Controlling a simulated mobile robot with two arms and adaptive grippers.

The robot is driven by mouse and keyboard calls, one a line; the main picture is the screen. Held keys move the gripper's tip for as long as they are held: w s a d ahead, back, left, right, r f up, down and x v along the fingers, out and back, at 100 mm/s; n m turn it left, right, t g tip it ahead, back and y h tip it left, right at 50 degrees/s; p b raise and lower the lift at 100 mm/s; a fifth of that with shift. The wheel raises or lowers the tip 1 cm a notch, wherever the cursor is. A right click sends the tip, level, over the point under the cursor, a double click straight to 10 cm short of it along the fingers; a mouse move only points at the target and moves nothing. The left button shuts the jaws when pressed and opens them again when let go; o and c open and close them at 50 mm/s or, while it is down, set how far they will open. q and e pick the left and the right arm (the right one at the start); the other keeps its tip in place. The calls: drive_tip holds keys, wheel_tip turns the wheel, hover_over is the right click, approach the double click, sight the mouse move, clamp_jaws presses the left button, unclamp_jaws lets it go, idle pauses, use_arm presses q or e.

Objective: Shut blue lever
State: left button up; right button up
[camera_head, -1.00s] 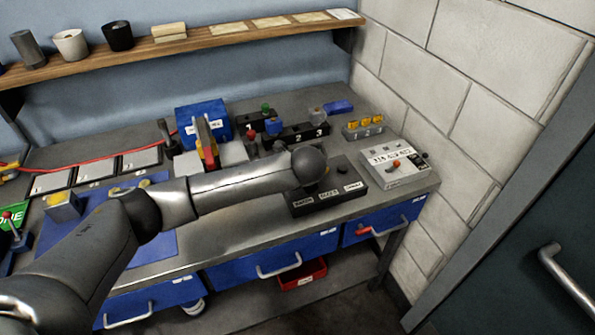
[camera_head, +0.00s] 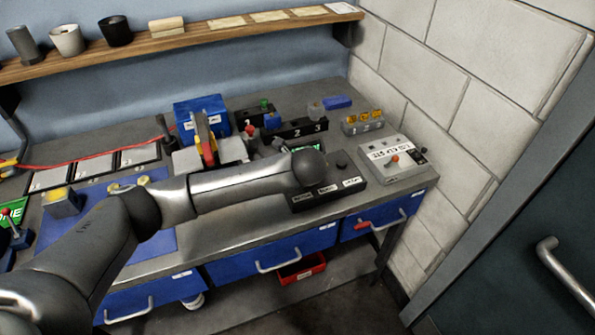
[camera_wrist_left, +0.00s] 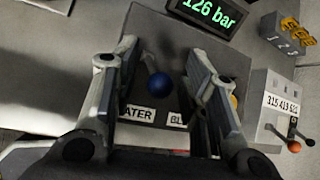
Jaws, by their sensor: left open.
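The blue lever (camera_wrist_left: 158,85) is a short stalk with a blue ball on a black control box (camera_wrist_left: 185,45). In the left wrist view the ball lies between the two fingers of my left gripper (camera_wrist_left: 152,64), apart from both. The gripper is open and holds nothing. Labels reading "ATER" and "BL" are partly covered by the fingers. In the head view the black box (camera_head: 349,170) shows right of the end of my left arm, which hides the lever and the gripper. My right gripper is in neither view.
A green pressure display (camera_wrist_left: 208,12) reads 126 bar behind the box. A grey box with an orange-knobbed lever (camera_head: 399,160) stands to the right. A blue bin (camera_head: 202,112) stands at the back. Blue drawers (camera_head: 272,252) lie below the bench.

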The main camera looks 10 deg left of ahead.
use_arm(q)
drive_tip(key=v, duration=1.2)
idle(0.4)
